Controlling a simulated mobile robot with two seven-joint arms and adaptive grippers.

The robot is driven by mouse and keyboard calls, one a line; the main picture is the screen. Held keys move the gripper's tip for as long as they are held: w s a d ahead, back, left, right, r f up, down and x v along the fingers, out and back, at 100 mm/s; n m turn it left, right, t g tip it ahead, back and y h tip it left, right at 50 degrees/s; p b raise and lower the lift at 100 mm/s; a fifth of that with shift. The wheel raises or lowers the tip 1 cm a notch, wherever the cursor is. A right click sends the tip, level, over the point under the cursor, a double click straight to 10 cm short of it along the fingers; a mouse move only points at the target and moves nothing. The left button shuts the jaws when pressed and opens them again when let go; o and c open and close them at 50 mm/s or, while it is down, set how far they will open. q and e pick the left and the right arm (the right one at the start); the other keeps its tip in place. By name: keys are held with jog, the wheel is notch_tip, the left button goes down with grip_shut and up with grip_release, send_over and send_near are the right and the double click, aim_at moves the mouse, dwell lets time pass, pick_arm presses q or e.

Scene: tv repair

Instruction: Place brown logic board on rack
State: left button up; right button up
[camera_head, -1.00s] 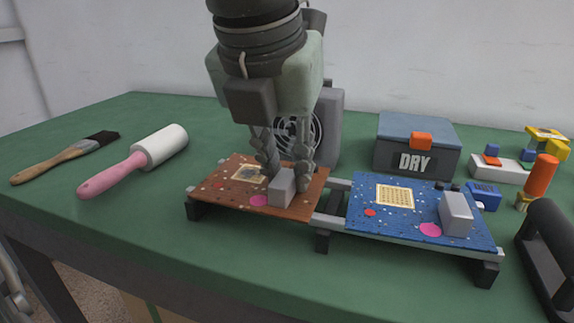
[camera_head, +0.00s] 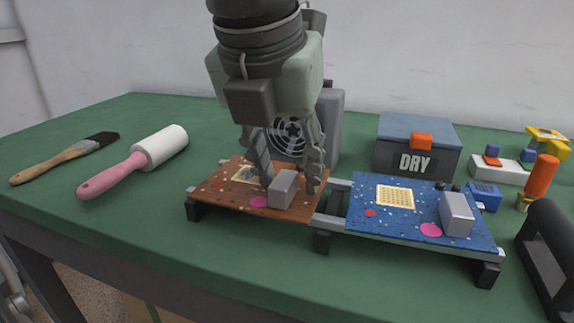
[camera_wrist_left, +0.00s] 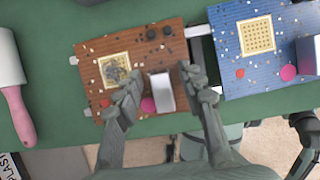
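The brown logic board (camera_head: 225,197) lies flat on the left part of the dark rack (camera_head: 324,240). It carries a grey block (camera_head: 283,188), a pink dot and a cream chip with a dark smudge, which shows in the left wrist view (camera_wrist_left: 116,69). My left gripper (camera_head: 291,187) is just above the board, its fingers spread apart on either side of the grey block and not touching it as far as I can tell. In the left wrist view the open fingers (camera_wrist_left: 160,86) flank the block. My right gripper is not clearly in view.
A blue board (camera_head: 373,222) lies on the rack's right part. Behind are a grey fan unit (camera_head: 331,130) and a DRY box (camera_head: 417,145). A pink-handled roller (camera_head: 112,178) and a brush (camera_head: 62,164) lie left. A dark handle (camera_head: 550,250) is at right.

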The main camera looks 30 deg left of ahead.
pick_arm(q)
jog(key=shift+v, duration=0.85)
jog(key=v, duration=0.4)
jog(key=shift+r+p, duration=0.15)
jog(key=shift+p, duration=0.25)
jog(key=v, duration=0.6)
pick_arm(e)
jog(key=s+d+f+g+h, duration=0.1)
jog(key=s+d+f+g, duration=0.1)
jog(key=s+d, duration=0.1)
jog(key=shift+s+d+m+g, duration=0.3)
jog(key=shift+s+d+g, duration=0.1)
jog(key=shift+s, duration=0.45)
jog(key=shift+a, duration=0.1)
